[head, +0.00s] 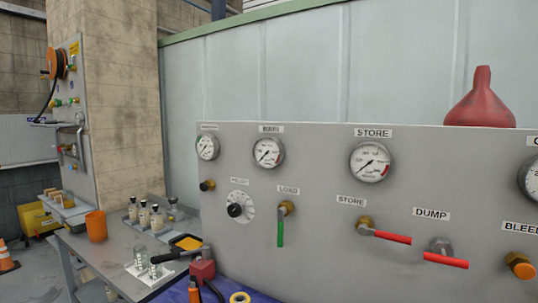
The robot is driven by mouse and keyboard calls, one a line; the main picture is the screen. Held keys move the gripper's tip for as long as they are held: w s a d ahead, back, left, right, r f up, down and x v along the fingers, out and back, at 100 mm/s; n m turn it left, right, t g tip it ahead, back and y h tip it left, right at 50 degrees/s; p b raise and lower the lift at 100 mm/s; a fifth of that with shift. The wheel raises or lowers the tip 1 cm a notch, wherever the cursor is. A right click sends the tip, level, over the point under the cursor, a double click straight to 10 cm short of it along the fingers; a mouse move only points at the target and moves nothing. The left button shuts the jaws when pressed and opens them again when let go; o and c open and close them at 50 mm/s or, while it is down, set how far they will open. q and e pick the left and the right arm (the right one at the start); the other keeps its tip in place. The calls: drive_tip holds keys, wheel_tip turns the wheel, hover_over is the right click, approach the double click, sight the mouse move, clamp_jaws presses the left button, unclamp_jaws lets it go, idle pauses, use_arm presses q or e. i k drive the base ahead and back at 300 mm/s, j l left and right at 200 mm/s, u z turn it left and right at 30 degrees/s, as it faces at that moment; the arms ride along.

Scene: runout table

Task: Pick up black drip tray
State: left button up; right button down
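A small tray with a dark rim and a yellow-orange inside (187,242) lies on the grey table at the lower left, against the base of the gauge panel. It may be the black drip tray; it is small and partly covered at its front by a black bar (172,256) and a red block (203,271). No other black tray shows. Neither of my grippers is in the head view.
The gauge panel (320,235) with valve levers fills the right. A red funnel (482,104) stands above it.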

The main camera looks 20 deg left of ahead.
sight(187, 241)
drive_tip(key=i+j+z, duration=0.15)
drive_tip(key=j, duration=0.4)
drive_tip(key=j+z, duration=0.2)
drive_tip(key=j, duration=0.4)
drive_tip(key=j+z, duration=0.15)
drive_tip(key=j, duration=0.45)
drive_tip(key=j+z, duration=0.15)
drive_tip(key=j, duration=0.4)
drive_tip(key=j+z, duration=0.15)
drive_tip(key=j, duration=0.45)
drive_tip(key=j+z, duration=0.2)
drive_tip(key=j, duration=0.4)
drive_tip(key=k+j+z, duration=0.15)
drive_tip(key=j, duration=0.4)
drive_tip(key=k+j+z, duration=0.15)
drive_tip(key=j, duration=0.4)
